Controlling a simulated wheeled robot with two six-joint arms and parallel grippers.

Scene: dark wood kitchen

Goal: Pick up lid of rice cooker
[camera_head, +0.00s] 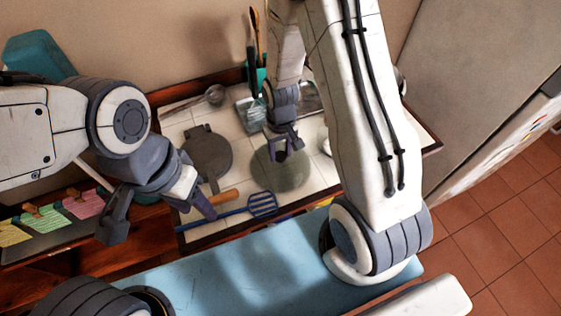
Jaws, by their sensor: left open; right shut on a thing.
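A round, see-through grey-green lid (293,178) is over the white-tiled counter, near its middle. My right gripper (284,156) reaches down from above and is shut at the lid's centre, where a knob would be; the fingers hide that spot. I cannot tell whether the lid touches the tiles or hangs just above them. My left gripper (158,213) is open and empty, in front of the counter's left part and apart from the lid. The rice cooker's body cannot be made out; my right arm hides part of the counter's right side.
A dark round pan-like object (207,153) lies left of the lid. A blue slotted spatula (262,204) lies near the front edge. A ladle (214,95), a metal tray (249,114) and a teal utensil holder (257,78) are at the back. A fridge (490,80) stands right.

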